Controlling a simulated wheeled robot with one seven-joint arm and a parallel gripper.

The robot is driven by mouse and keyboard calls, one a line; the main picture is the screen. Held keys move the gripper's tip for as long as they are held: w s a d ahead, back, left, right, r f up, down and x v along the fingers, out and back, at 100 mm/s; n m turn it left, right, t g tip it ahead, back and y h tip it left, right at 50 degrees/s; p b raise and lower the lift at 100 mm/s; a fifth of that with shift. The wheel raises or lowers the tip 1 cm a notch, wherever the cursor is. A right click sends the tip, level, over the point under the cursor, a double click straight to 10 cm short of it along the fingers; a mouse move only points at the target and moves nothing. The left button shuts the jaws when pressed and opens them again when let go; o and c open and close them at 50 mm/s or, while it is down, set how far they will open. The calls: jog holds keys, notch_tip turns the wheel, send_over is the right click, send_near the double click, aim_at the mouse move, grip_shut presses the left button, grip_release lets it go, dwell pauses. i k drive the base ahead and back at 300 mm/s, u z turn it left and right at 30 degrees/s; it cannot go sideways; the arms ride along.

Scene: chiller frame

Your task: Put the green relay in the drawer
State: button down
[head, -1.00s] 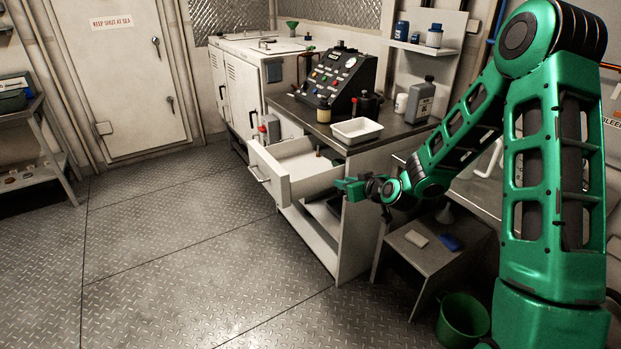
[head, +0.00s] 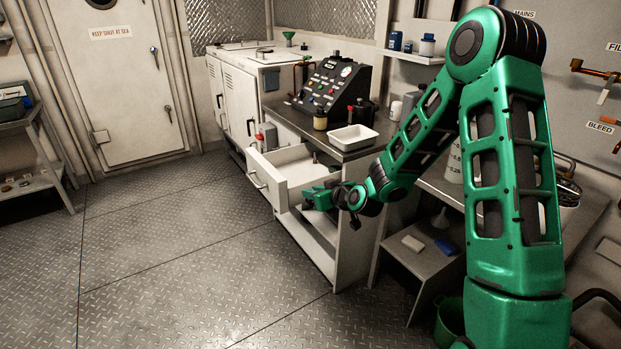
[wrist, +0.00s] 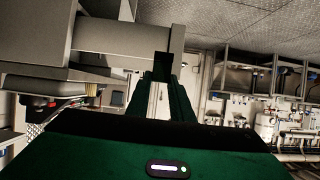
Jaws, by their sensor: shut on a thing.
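The white drawer (head: 268,181) stands pulled out from the bench cabinet in the head view, its inside open to above. My gripper (head: 308,198) is beside the drawer's near right side wall, about level with or just below its rim; I cannot tell the exact gap. In the wrist view my gripper's green fingers (wrist: 162,92) are closed on a small dark-looking piece (wrist: 163,66), which I take as the green relay; its colour is lost in shadow. A pale structure fills the upper left there. In the head view the relay does not stand out from the green fingers.
A white tray (head: 354,138) and a control box (head: 331,85) stand on the bench above the drawer. A small dark object (head: 315,157) shows at the drawer's back. A low table (head: 418,255) with a white and a blue block is to the right. Floor at left is clear.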

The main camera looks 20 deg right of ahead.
aim_at(294, 180)
jog(key=i, duration=1)
